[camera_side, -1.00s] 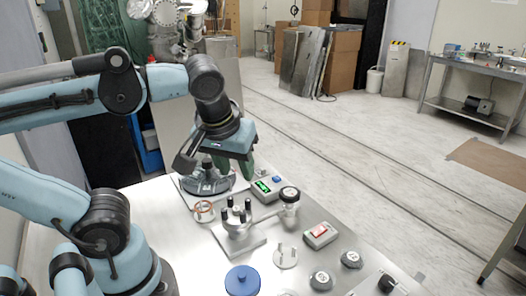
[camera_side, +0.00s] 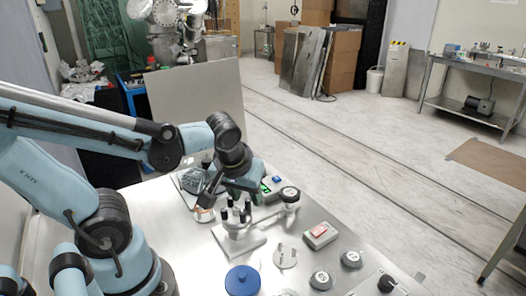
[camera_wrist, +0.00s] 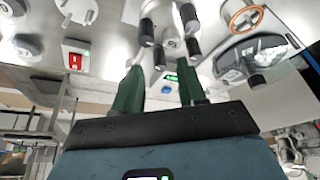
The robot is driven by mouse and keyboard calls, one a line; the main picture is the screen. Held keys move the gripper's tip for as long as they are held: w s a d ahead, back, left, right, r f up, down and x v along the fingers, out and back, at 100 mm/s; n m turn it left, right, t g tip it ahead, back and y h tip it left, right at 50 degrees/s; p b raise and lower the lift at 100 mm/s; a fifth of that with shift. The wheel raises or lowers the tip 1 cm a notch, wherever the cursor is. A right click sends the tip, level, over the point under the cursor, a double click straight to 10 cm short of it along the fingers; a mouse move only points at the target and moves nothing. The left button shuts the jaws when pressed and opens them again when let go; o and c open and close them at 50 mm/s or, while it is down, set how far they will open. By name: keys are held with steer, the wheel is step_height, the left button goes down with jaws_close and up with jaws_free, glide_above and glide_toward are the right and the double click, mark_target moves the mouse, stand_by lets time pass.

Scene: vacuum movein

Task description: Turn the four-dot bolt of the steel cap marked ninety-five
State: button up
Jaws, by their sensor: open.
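A steel fitting (camera_side: 241,231) stands on a pale plate on the table, with several upright black-topped bolts (camera_side: 246,207) around it. The same black bolts (camera_wrist: 147,30) show at the top middle of the wrist view. The dots on the bolts are too small to read. Two small round steel caps with marks lie at the front right: one cap (camera_side: 321,280) and another cap (camera_side: 351,259). Their marks are not clearly readable. In the side view my gripper (camera_side: 240,192) is just behind the bolts, partly hidden.
A round gauge (camera_side: 290,194) stands to the right of the fitting. A box with a green display (camera_side: 272,185) is behind it. A red-switch box (camera_side: 320,235), a blue lid (camera_side: 243,280), a copper ring (camera_side: 203,213) and a dark grey device (camera_side: 192,180) crowd the table.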

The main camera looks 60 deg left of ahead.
steer(key=shift+w+a+f, duration=0.15)
steer(key=shift+w+f, duration=0.05)
steer(key=shift+f, duration=0.45)
jaws_close()
